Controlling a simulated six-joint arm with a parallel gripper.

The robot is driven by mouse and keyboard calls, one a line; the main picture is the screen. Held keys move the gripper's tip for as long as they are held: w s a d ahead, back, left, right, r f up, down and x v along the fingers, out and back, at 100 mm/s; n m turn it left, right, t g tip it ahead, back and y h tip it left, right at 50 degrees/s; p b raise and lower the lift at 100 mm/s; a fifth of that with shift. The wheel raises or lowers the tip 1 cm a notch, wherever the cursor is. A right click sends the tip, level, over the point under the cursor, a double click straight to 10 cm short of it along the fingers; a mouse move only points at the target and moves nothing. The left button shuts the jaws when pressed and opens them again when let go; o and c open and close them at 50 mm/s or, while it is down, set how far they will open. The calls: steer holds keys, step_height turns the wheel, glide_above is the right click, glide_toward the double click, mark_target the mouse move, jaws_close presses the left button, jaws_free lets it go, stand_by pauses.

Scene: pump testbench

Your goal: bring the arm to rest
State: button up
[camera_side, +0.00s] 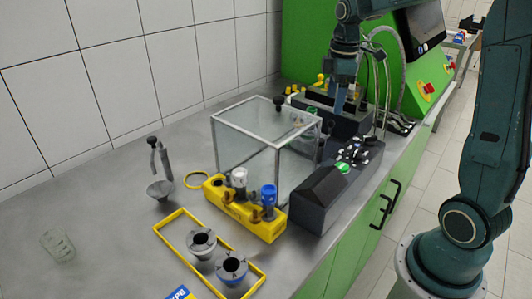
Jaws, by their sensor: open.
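My gripper (340,98) hangs at the upper right of the side view, pointing down over the dark grey device at the back of the bench. It is small in the picture, and I see nothing held between its fingers. My arm comes down to it from the top edge. Whether the fingertips touch the device below cannot be told from here.
A clear box (268,140) with a black knob stands mid-bench. A yellow block (245,215) with white and blue knobs is in front. A dark control box (325,195) stands right. A yellow frame (180,236) holds two round parts. The bench's left front is mostly free.

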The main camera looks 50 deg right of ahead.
steer(key=s+a+r+m+t, duration=0.3)
steer(key=s+a+m, duration=0.5)
steer(key=s+a, duration=0.8)
steer(key=shift+s+a+t, duration=0.2)
steer(key=shift+s+t, duration=0.7)
steer(key=shift+s, duration=0.3)
